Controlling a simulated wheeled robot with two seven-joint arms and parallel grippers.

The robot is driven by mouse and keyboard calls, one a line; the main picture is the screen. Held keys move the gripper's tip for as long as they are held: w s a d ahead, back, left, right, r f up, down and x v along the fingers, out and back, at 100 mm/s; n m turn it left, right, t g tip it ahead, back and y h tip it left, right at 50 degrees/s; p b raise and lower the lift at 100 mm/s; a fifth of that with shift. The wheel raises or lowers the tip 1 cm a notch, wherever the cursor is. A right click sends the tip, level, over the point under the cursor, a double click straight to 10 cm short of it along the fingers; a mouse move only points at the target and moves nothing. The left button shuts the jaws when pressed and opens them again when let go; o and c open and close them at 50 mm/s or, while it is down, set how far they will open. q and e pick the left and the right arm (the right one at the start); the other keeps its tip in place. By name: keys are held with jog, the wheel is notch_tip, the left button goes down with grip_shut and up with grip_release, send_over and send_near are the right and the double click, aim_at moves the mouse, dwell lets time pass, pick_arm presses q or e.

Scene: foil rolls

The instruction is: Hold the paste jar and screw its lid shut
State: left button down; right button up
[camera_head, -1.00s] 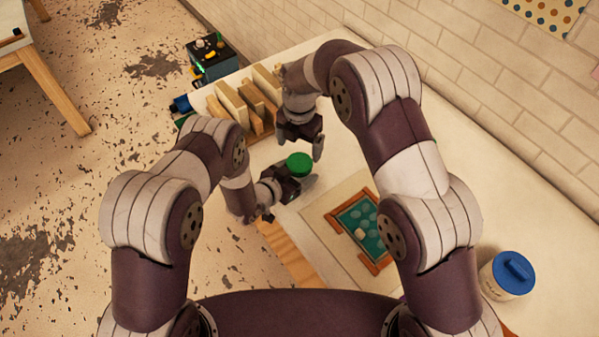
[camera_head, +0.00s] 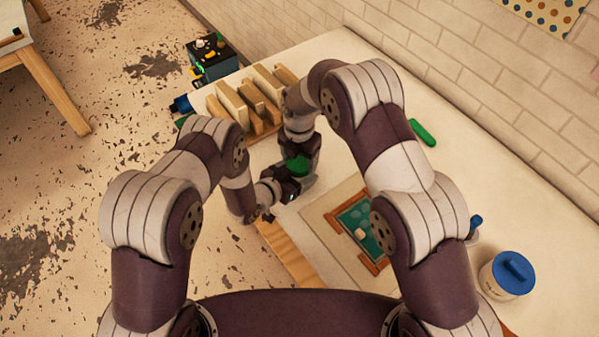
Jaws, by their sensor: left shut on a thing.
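The paste jar's green lid (camera_head: 297,164) shows between my two grippers, near the table's front left edge. The jar body below it is mostly hidden by my grippers. My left gripper (camera_head: 290,190) is shut on the jar from the left and low down. My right gripper (camera_head: 301,158) is over the green lid from above, with its fingers around it. Whether its fingers press on the lid cannot be told from here.
A wooden rack (camera_head: 250,104) with upright slats stands behind the grippers. A framed green tray (camera_head: 362,226) lies to the right. A white jar with a blue lid (camera_head: 507,273) stands at the far right. A green object (camera_head: 422,132) lies near the wall.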

jog(key=m, duration=1)
jog(key=o, duration=1.2)
jog(key=shift+c, duration=0.2)
jog(key=shift+r, duration=2.25)
jog(key=shift+c, duration=0.4)
